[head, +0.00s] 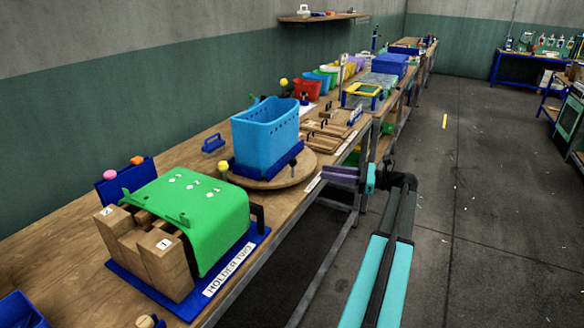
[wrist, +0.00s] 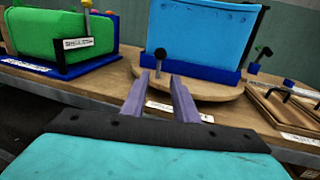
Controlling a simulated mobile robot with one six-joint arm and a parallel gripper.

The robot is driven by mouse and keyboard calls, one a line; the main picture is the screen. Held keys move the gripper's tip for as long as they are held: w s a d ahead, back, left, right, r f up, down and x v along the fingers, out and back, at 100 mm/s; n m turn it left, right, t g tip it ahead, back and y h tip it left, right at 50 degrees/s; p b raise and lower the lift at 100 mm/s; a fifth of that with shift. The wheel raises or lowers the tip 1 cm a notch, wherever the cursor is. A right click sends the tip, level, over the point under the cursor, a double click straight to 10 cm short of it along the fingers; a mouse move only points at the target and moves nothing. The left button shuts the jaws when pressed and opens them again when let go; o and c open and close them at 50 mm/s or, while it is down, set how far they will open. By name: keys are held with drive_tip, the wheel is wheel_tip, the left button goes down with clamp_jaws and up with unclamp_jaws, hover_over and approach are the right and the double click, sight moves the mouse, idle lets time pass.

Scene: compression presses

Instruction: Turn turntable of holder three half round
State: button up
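The round wooden turntable (head: 305,167) sits on the bench and carries a blue base with a light blue slotted bin (head: 266,135) upright on it. A black-knobbed peg (head: 293,162) stands at the turntable's near edge and a yellow-knobbed peg (head: 223,167) at its left. In the wrist view the turntable (wrist: 205,88) lies beyond my gripper (wrist: 159,76). The black knob (wrist: 160,54) shows just above and between the fingertips. My gripper's purple fingers (head: 340,173) are apart and empty, off the bench's front edge. A white label, too blurred to read, is on the edge below the turntable.
Holder two (head: 228,271), with a green curved cover over wooden blocks, stands left of the turntable. Wooden boards with black handles (head: 328,128) lie on the right. A blue handle (head: 213,143) is behind. The floor in front is free.

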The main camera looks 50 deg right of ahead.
drive_tip(key=p+x, duration=0.1)
drive_tip(key=x, duration=1.2)
drive_tip(key=shift+w+a, duration=0.2)
drive_tip(key=shift+w, duration=0.05)
clamp_jaws()
